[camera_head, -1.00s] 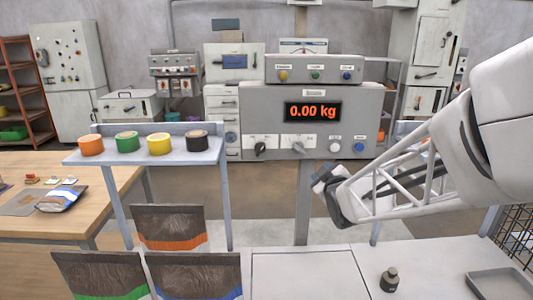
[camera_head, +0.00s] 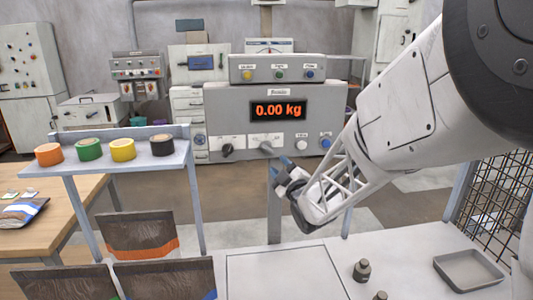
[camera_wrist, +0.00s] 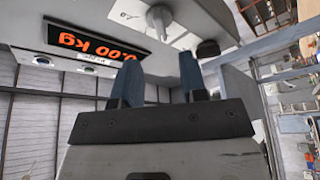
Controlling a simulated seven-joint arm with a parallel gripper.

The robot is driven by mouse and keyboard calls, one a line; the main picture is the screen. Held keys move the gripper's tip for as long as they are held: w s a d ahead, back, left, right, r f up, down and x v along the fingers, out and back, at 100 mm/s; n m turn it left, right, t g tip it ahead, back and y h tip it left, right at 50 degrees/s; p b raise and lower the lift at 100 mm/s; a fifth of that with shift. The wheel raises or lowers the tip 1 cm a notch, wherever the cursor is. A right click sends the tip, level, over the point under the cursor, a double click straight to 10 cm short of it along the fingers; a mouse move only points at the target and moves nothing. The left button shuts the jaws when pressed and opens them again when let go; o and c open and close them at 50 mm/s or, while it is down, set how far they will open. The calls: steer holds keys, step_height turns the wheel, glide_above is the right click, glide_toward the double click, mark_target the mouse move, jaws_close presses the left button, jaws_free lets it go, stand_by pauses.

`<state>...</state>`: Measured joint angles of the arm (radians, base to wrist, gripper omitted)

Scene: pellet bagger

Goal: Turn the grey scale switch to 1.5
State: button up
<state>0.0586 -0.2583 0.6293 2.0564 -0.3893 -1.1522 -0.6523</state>
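The grey scale switch (camera_head: 266,147) is a light grey knob on the front of the grey scale panel (camera_head: 230,100), under the orange "0.00 kg" display (camera_head: 278,110). In the wrist view the switch (camera_wrist: 158,18) appears upside down, beyond my fingertips and apart from them. Its scale marks are too small to read. A black knob (camera_head: 227,150) sits left of it in the head view, and also shows in the wrist view (camera_wrist: 208,48). My gripper (camera_head: 281,170) is just below and right of the switch. In the wrist view my gripper (camera_wrist: 162,75) is open, with nothing between its two blue-grey fingers.
White (camera_head: 301,144) and blue (camera_head: 326,143) buttons sit right of the switch. A shelf (camera_head: 125,165) with several coloured tape rolls stands at left, above pellet bags (camera_head: 137,230). A grey tray (camera_head: 468,270) and a dark weight (camera_head: 362,270) stand on the white bench at right.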

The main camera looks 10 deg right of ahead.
mark_target(268, 150)
steer(key=shift+w, duration=0.1)
steer(key=shift+x, duration=3.8)
steer(key=shift+c, duration=0.3)
jaws_close()
